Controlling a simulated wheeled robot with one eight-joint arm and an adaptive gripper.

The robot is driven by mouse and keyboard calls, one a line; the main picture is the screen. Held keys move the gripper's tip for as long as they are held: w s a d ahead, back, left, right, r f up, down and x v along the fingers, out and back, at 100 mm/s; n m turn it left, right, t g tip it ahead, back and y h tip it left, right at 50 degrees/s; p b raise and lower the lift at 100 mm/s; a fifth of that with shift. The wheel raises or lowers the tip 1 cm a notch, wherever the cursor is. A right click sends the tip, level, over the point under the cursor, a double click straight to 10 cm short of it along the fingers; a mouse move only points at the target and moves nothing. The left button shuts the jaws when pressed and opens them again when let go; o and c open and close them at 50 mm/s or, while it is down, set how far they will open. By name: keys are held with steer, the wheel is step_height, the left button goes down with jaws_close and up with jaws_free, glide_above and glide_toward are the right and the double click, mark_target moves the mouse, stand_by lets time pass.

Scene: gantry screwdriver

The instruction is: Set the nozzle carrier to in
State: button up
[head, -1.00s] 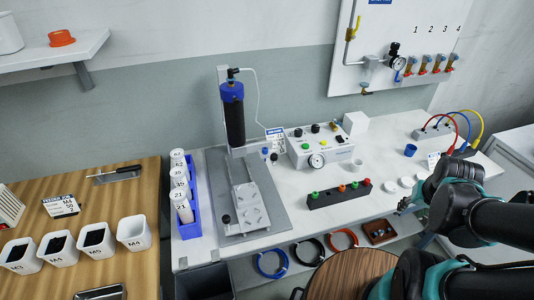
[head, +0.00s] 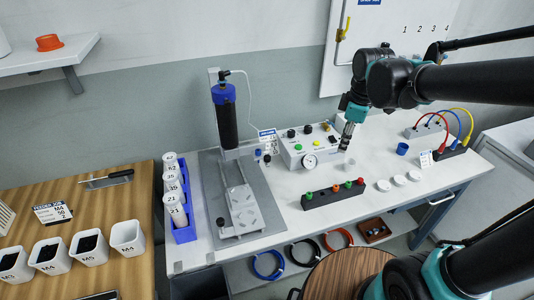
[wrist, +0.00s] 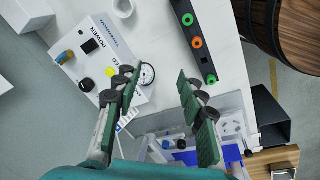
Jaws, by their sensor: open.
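The gantry screwdriver stands at the left of the white bench, with a black and blue cylinder (head: 226,122) upright on its column. Under it is a light metal carrier plate (head: 243,205), which seems to be the nozzle carrier, on a grey base plate (head: 268,218). A black knob (head: 221,222) sits at its front left. I cannot tell its exact setting. My gripper (head: 345,143) is over the right end of the control box, apart from the carrier. In the wrist view my gripper (wrist: 156,78) is open and empty, with part of the fixture low behind the fingers.
The control box (head: 306,150) with a gauge stands right of the gantry. A black button strip (head: 333,195) lies in front of it. A blue rack of white bottles (head: 183,232) stands left of the base plate. A round wooden stool (head: 345,275) is at the bench front.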

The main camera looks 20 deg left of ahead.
steer(key=s+a+r+n+g, duration=0.1)
steer(key=s+a+r+n, duration=0.2)
steer(key=a, duration=0.4)
steer(key=a+r+n, duration=0.4)
steer(key=a+n, duration=0.2)
step_height(320, 180, up, 5)
steer(key=n+h, duration=0.1)
steer(key=n, duration=0.5)
glide_above(267, 157)
steer(key=shift+g, duration=0.3)
step_height(267, 157, down, 18)
steer(key=shift+w+r, duration=0.1)
steer(key=shift+r, duration=0.05)
jaws_close()
